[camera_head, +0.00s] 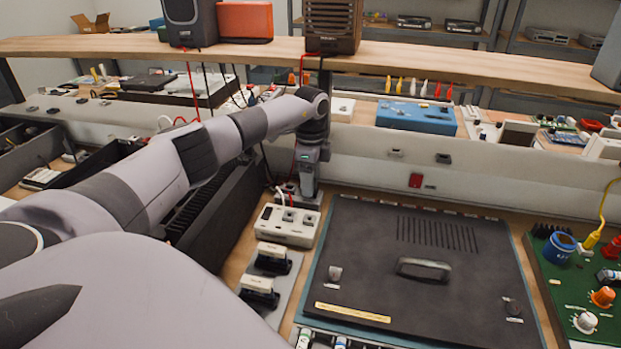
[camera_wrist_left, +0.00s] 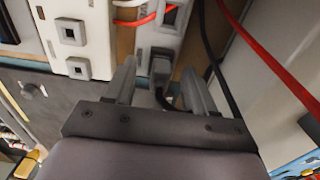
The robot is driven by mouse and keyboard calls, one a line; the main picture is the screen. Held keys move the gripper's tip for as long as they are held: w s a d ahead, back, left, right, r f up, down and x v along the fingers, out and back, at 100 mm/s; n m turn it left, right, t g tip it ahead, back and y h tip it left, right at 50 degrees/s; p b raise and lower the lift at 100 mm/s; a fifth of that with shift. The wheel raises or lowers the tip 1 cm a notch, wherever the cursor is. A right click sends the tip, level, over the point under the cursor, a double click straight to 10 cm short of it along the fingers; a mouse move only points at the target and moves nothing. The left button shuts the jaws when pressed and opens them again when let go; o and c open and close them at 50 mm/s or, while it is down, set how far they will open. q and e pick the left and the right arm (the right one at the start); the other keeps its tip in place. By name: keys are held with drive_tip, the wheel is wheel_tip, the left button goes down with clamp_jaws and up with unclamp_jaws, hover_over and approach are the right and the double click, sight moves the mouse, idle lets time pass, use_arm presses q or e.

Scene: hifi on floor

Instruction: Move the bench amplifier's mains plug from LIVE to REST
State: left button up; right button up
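A dark plug (camera_wrist_left: 160,67) with a black cable sits against a pale socket block (camera_wrist_left: 150,38) in the left wrist view. My left gripper (camera_wrist_left: 157,75) is open, with one finger on each side of the plug and a visible gap between them. In the head view my left gripper (camera_head: 301,188) points down behind the white outlet box (camera_head: 286,237); the plug is hidden there. The outlet box also shows in the left wrist view (camera_wrist_left: 88,18), with two grey square parts. I cannot read any LIVE or REST label. My right gripper is not in view.
A black panel with a handle (camera_head: 415,300) lies to the right. Two black-and-white blocks (camera_head: 258,284) stand in front of the outlet box. A red cable (camera_wrist_left: 275,60) and a black cable (camera_wrist_left: 218,62) run close to the fingers. A wooden shelf (camera_head: 420,62) spans the back.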

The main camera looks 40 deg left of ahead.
use_arm(q)
drive_tip(key=shift+r, duration=0.1)
wheel_tip(320, 180, up, 7)
drive_tip(key=shift+f, duration=0.2)
wheel_tip(320, 180, up, 5)
drive_tip(key=p, duration=0.4)
drive_tip(key=shift+r, duration=0.15)
idle(0.3)
idle(0.5)
